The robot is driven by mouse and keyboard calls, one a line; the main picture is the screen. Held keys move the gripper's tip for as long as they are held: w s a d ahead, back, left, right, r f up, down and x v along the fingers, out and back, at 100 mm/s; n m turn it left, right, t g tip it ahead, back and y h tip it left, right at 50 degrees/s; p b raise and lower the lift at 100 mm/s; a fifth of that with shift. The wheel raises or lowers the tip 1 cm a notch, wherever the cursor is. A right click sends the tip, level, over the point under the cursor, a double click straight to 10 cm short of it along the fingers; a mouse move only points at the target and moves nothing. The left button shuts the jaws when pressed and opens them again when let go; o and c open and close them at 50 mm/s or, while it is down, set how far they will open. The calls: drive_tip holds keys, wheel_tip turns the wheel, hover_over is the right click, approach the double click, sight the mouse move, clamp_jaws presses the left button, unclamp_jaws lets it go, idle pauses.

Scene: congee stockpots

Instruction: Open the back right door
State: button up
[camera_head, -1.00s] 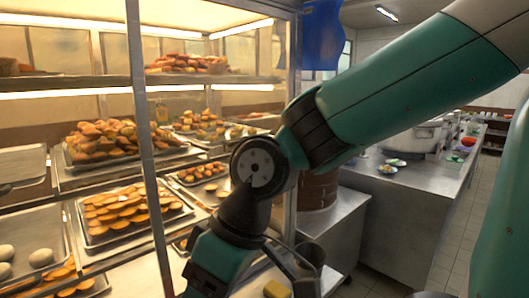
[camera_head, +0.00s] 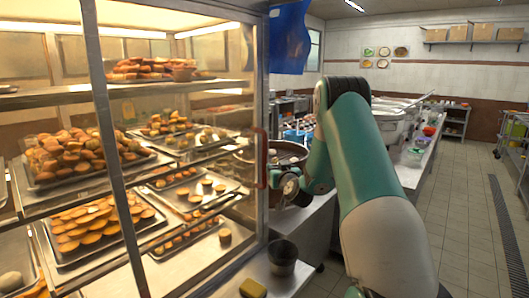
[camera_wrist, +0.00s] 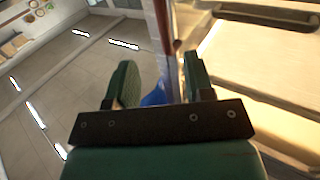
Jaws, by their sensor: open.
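The lit glass display cabinet (camera_head: 115,190) fills the left of the head view. A red upright handle (camera_head: 262,158) is on its right side, towards the back, at the door edge. My gripper (camera_head: 283,183) is at the end of the bent arm, close to this handle; its fingers are hard to make out there. In the wrist view my gripper (camera_wrist: 160,75) has its two green fingers spread. The red handle (camera_wrist: 167,25) shows at the top, ahead of the gap between them, beside the cabinet edge. I cannot tell if a finger touches it. The door looks closed.
Trays of pastries (camera_head: 90,165) fill the shelves. A metal cup (camera_head: 282,257) and a yellow block (camera_head: 253,288) stand on the counter by the cabinet. A large pot (camera_head: 290,160) is behind my gripper. The tiled floor (camera_head: 460,190) on the right is clear.

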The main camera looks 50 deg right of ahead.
sight(265, 155)
drive_tip(key=p+x, duration=0.6)
drive_tip(key=x, duration=0.9)
drive_tip(key=shift+w, duration=0.15)
clamp_jaws()
